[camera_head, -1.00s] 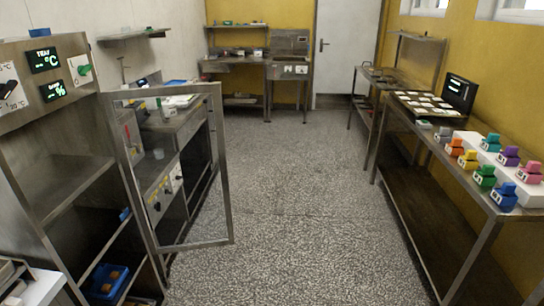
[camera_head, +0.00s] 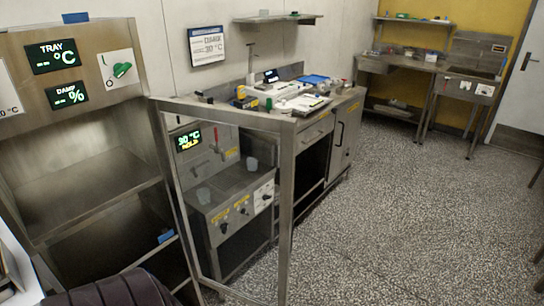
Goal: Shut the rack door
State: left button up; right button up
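The rack door (camera_head: 284,210) is a metal frame with a clear pane. It stands open, swung out from the right side of the rack (camera_head: 85,195) into the aisle. Through its pane I see a machine with knobs and a lit display. The rack's front is uncovered and its shelves show. Neither of my grippers is in view. A dark ribbed part at the bottom left seems to be mine.
A steel counter (camera_head: 330,118) with small tools and trays runs along the wall behind the door. A wall shelf (camera_head: 278,17) hangs above. A bench (camera_head: 400,66) stands at the back. The speckled floor (camera_head: 420,220) right of the door is clear.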

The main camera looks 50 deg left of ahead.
aim_at(287, 127)
jog(key=i+u, duration=0.35)
jog(key=i+l+u, duration=0.3)
jog(key=i, duration=0.25)
